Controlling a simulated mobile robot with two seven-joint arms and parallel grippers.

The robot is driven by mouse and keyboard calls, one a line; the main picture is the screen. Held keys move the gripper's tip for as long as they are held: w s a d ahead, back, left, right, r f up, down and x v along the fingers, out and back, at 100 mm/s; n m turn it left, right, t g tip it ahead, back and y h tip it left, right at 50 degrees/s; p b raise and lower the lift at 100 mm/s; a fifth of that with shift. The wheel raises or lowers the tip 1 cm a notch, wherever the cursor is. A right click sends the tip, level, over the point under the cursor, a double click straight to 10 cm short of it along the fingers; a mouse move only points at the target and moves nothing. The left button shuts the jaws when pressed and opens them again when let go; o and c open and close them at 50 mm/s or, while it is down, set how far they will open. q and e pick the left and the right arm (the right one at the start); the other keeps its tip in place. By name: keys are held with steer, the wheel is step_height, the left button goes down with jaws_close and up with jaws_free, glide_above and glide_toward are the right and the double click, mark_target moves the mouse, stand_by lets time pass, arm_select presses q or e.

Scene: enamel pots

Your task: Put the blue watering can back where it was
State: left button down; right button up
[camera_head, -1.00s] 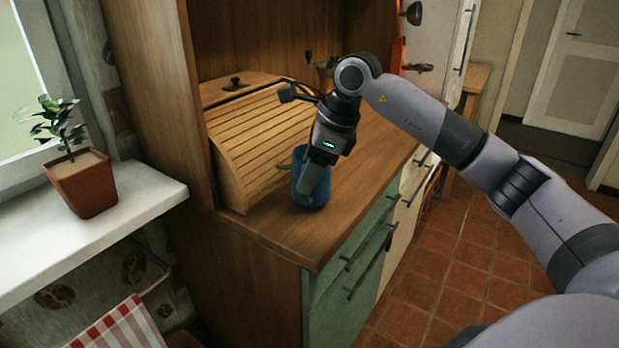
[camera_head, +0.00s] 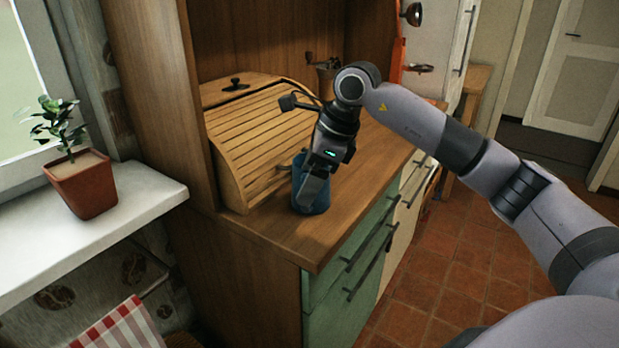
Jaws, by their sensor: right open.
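The blue watering can (camera_head: 323,196) stands upright on the wooden counter of the cupboard, in front of the roll-top bread box. My right gripper (camera_head: 307,198) points down at the can and hides part of its body. The gripper is open, with a finger in front of the can's near side. I cannot tell whether it touches the can. The can's spout and handle are not clearly seen. My left gripper is not in view.
The wooden bread box (camera_head: 262,140) stands close behind and left of the can. The counter (camera_head: 370,165) is clear to the right. A potted plant (camera_head: 82,184) stands on the white window sill (camera_head: 120,215) at left. Green drawers (camera_head: 345,262) lie below the counter edge.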

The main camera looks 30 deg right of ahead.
steer(key=v, duration=1.1)
steer(key=shift+r+p, duration=0.3)
steer(key=shift+r, duration=0.1)
